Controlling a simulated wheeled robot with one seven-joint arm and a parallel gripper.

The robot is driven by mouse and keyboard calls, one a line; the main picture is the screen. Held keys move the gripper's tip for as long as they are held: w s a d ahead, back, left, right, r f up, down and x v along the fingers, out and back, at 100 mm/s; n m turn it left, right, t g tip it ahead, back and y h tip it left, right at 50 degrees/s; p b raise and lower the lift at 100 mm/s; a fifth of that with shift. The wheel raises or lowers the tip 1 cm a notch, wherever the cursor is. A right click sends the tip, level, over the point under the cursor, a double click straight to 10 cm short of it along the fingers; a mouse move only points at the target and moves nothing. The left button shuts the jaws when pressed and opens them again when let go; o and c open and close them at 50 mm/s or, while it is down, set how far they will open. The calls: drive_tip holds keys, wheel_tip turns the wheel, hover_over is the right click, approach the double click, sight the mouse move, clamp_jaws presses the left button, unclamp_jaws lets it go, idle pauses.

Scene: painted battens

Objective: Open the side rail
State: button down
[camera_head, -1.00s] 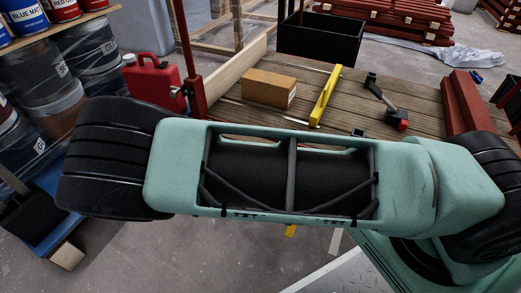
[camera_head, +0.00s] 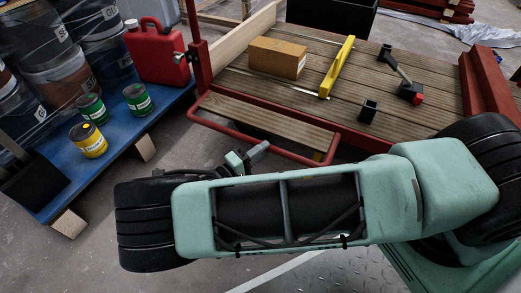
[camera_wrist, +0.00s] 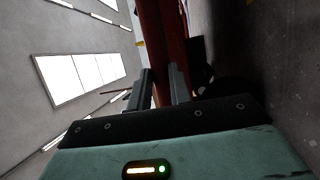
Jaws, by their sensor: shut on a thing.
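The side rail (camera_head: 261,121) is a wooden board in a red tubular frame, along the near edge of the planked deck in the head view. It leans outward from the deck; its exact angle is hard to tell. My gripper (camera_head: 264,148) is at the outer red bar of this frame, near its middle. In the wrist view, a red bar (camera_wrist: 163,35) runs between the two dark fingers of my gripper (camera_wrist: 163,82), which are shut on it. My arm hides the floor below and part of the deck's near right edge.
On the deck are a cardboard box (camera_head: 277,58), a yellow level (camera_head: 338,68), a clamp-like tool (camera_head: 402,75) and a small black block (camera_head: 369,110). Red posts stand at left (camera_head: 198,65) and right (camera_head: 486,88). A blue pallet (camera_head: 150,118) with cans, drums and a red jerrycan (camera_head: 156,52) is close at left.

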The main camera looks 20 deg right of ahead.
drive_tip(key=c, duration=1.3)
unclamp_jaws()
drive_tip(key=p+v, duration=0.3)
drive_tip(key=v, duration=1.4)
drive_tip(key=shift+a, duration=0.25)
drive_tip(key=shift+s, duration=0.1)
